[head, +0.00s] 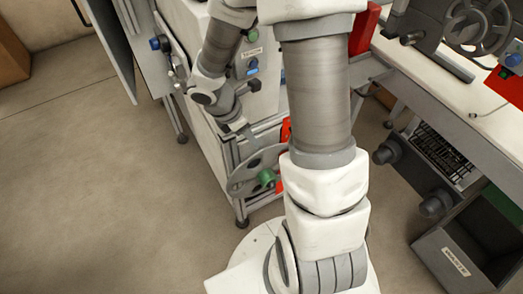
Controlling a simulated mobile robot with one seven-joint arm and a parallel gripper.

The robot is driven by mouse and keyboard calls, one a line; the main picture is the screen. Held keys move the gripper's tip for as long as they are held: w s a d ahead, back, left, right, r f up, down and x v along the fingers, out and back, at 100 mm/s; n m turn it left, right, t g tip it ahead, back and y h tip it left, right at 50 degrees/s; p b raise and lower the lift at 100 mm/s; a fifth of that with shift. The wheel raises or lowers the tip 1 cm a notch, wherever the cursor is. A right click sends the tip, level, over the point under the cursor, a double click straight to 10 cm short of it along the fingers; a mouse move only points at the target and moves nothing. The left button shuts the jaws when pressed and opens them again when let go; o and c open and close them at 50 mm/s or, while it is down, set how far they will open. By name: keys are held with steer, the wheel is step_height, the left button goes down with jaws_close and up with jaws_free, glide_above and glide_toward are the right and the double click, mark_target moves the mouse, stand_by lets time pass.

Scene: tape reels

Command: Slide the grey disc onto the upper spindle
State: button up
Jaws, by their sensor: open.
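A grey disc (243,180) with cut-outs stands upright, low on the front of the machine frame. A green hub (266,177) shows at its middle, and my arm hides part of its right side. My gripper (243,131) is small in view, just above the disc's upper edge, pointing down and right. It is open, and I see nothing between its fingers. Whether it touches the disc I cannot tell. A blue knob (155,43) sticks out at the upper left of the machine beside a thin grey plate; whether this is the upper spindle I cannot tell.
My arm's links fill the middle. A white machine cabinet (196,113) with buttons stands behind the gripper. At right are a bench (421,68) with a spoked reel (480,27) and a dark bin (462,262). The floor at left is clear.

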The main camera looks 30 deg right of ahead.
mark_target(263, 150)
steer(key=b+x, duration=0.4)
steer(key=x, duration=0.7)
steer(key=shift+d+f, duration=0.15)
jaws_close()
stand_by(1.0)
